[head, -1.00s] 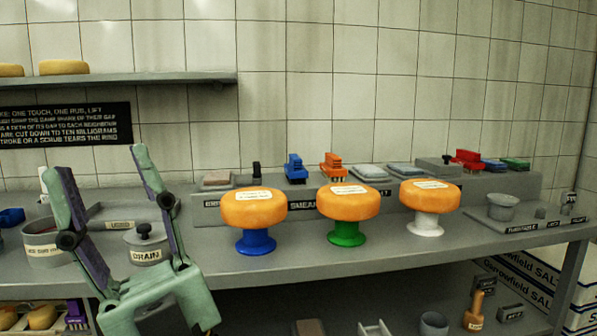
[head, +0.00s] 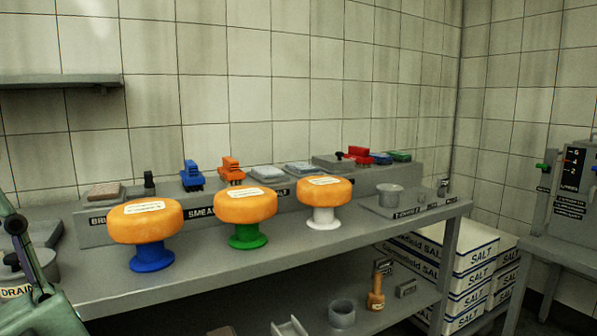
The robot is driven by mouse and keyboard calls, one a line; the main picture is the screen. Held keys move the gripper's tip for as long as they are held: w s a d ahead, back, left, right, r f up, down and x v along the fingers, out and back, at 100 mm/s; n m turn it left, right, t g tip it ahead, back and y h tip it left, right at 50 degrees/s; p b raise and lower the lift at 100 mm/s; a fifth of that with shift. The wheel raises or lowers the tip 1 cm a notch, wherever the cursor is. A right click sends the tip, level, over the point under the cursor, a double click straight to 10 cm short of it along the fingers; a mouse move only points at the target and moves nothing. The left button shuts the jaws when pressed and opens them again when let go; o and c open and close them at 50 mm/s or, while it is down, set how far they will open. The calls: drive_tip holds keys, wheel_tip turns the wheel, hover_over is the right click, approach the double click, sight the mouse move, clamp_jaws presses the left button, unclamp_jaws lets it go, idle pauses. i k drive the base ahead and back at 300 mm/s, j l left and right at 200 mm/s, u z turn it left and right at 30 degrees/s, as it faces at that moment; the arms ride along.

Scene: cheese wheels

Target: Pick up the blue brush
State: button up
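A blue brush (head: 192,176) stands on the raised grey ledge (head: 290,203) at the back of the bench, left of an orange brush (head: 231,170). A smaller blue item (head: 380,158) lies farther right, between a red one and a green one; I cannot tell its kind. My gripper (head: 20,245) is cut off by the lower left edge of the head view. One finger and part of its green body show. The finger stands apart with nothing held against it, well to the left of and nearer than the blue brush.
Three orange cheese wheels stand in front of the ledge on blue (head: 152,257), green (head: 248,236) and white (head: 323,217) pedestals. A drain pot (head: 38,268) is beside my gripper. Salt boxes (head: 465,260) are stacked at the right. The bench front strip is clear.

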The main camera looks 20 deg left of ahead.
sight(192, 179)
drive_tip(key=i+l+u, duration=0.3)
drive_tip(key=i+l, duration=0.45)
drive_tip(key=i, duration=0.15)
